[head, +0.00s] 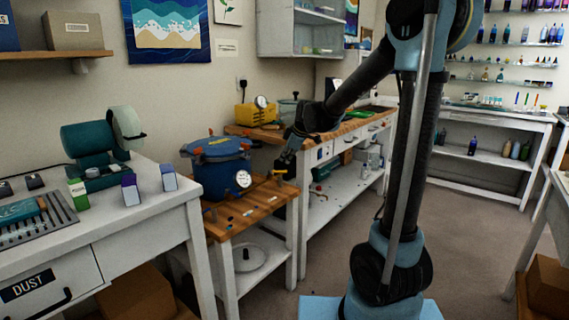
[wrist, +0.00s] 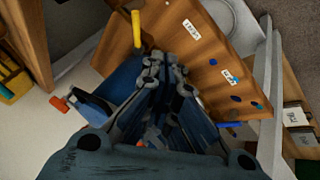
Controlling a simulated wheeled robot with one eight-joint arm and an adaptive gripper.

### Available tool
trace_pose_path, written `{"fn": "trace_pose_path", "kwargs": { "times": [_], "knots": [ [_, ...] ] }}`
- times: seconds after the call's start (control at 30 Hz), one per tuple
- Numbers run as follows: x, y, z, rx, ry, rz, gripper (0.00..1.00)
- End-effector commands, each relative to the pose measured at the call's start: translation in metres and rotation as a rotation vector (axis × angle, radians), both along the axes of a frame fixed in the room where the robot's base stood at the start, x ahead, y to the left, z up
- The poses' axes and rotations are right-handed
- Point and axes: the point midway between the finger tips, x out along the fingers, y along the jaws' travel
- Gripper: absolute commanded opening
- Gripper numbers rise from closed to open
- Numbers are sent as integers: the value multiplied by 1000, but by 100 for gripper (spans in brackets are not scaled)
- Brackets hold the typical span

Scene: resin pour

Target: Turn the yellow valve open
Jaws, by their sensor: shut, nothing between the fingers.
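The yellow valve handle (head: 279,173) sticks out at the right of the blue pressure pot (head: 215,173) in the head view. In the wrist view the yellow handle (wrist: 136,30) lies just beyond my fingertips, slightly to their left. My gripper (head: 284,165) hangs angled down at the pot's right side, close to the handle. In the wrist view its two fingers (wrist: 165,60) are together with nothing between them. A small gap seems to separate them from the handle; contact cannot be told. The valve's body is largely hidden behind my gripper.
The pot has a round gauge (head: 243,179) and stands on a small wooden-topped cart (head: 245,212). An orange-tipped part (wrist: 58,103) and a blue handle (wrist: 228,124) lie either side of my fingers. A white desk (head: 130,222) stands left; a longer bench stands behind.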

Motion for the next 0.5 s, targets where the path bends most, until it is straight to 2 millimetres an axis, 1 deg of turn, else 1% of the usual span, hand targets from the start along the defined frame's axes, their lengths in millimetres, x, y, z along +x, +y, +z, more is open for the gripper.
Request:
{"fn": "trace_pose_path", "kwargs": {
  "times": [0.5],
  "knots": [
    [27, 23, -53, 0, 0, 0, 0]
  ]
}}
